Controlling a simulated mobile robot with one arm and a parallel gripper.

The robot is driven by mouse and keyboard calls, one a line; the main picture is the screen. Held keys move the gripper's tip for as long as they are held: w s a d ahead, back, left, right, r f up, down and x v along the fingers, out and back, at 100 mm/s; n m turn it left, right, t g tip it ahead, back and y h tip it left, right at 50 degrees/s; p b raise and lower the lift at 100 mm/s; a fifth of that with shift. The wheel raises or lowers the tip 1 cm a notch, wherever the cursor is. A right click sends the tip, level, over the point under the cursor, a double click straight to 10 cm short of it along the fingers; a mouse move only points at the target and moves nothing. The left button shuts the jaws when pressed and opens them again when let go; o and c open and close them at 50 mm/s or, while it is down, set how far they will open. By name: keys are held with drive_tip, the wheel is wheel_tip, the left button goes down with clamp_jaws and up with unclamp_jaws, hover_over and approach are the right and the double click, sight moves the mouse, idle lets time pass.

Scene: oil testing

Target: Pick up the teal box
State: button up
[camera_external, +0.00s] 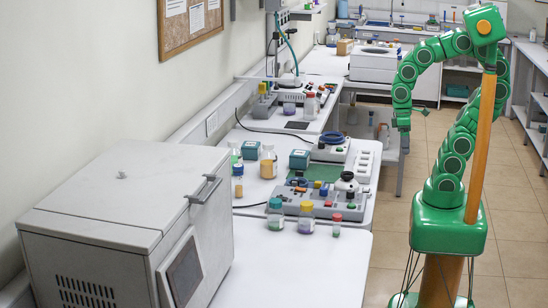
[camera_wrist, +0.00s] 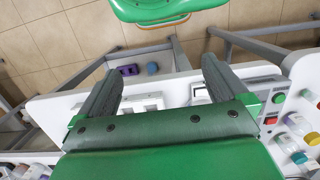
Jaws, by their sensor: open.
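Two small teal boxes are on the white bench in the external view. One teal box (camera_external: 299,159) stands near the bench's right side, behind a green mat. The other teal box (camera_external: 250,149) stands farther left, near the bottles. My gripper (camera_external: 402,118) hangs in the air to the right of both boxes, beyond the bench edge and apart from them. In the wrist view my gripper (camera_wrist: 160,72) has its two dark fingers spread wide, with nothing between them. I cannot make out a whole teal box in the wrist view.
A large grey oven-like machine (camera_external: 125,210) fills the front left. Capped bottles (camera_external: 306,218) and grey equipment (camera_external: 325,200) crowd the bench around the boxes. A black and white device (camera_external: 331,146) stands beside the right box. The front white tabletop (camera_external: 290,265) is mostly clear.

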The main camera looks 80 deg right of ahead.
drive_tip(key=w+d+n+h, duration=0.2)
drive_tip(key=w+d+n, duration=0.1)
drive_tip(key=w+d, duration=0.6)
drive_tip(key=w+d+r+n+g+h, duration=0.15)
drive_tip(key=w+d+n+h, duration=0.25)
drive_tip(key=w+d, duration=0.5)
drive_tip(key=n+t+h, duration=0.3)
drive_tip(key=n+h, duration=0.3)
drive_tip(key=n, duration=0.5)
hover_over(298, 156)
drive_tip(key=a, duration=0.3)
wheel_tip(298, 156, down, 5)
drive_tip(key=f, duration=0.7)
drive_tip(key=shift+w+f, duration=0.4)
drive_tip(key=shift+x, duration=3.7)
drive_tip(key=shift+w+r, duration=0.1)
drive_tip(key=shift+r, duration=0.1)
drive_tip(key=c, duration=1)
